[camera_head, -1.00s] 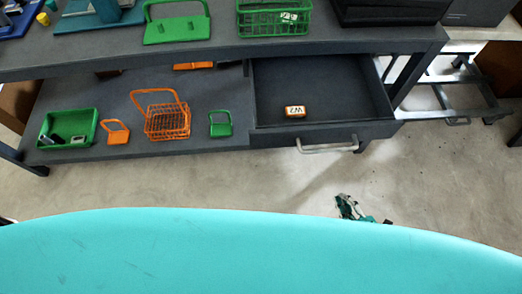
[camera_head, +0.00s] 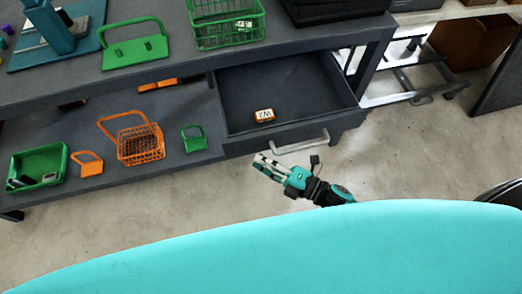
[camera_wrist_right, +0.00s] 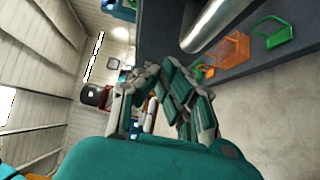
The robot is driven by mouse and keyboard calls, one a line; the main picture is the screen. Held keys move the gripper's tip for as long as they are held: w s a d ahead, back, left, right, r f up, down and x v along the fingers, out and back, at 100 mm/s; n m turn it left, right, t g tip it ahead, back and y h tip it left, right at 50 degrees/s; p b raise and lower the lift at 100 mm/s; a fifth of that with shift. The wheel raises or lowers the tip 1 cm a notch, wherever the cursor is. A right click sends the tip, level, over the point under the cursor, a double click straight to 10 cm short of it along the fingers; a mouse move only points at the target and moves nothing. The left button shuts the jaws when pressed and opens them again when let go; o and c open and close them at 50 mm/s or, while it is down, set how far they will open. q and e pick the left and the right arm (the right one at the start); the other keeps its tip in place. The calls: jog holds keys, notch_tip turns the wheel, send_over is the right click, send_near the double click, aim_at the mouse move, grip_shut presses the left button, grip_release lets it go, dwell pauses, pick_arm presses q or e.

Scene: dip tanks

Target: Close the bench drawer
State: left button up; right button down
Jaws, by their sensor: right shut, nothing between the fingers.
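The bench drawer (camera_head: 345,122) is dark grey and stands pulled out under the bench top, open at the top. Its silver bar handle (camera_head: 298,145) is on the front face. A small orange-and-white block marked W2 (camera_head: 264,116) lies inside the drawer. My right gripper (camera_head: 263,162) is shut and empty, just in front of and below the left end of the handle, apparently apart from it. In the right wrist view the gripper (camera_wrist_right: 152,78) shows with the handle (camera_wrist_right: 212,20) large beyond it at the top. My left gripper is not in view.
The lower shelf (camera_head: 110,178) holds a green tray (camera_head: 38,168), an orange wire basket (camera_head: 139,143) and small orange and green carriers. A green crate (camera_head: 225,30) and a green carrier (camera_head: 135,53) stand on the bench top. The floor before the drawer is clear.

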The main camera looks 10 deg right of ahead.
jog(key=shift+w, duration=1.3)
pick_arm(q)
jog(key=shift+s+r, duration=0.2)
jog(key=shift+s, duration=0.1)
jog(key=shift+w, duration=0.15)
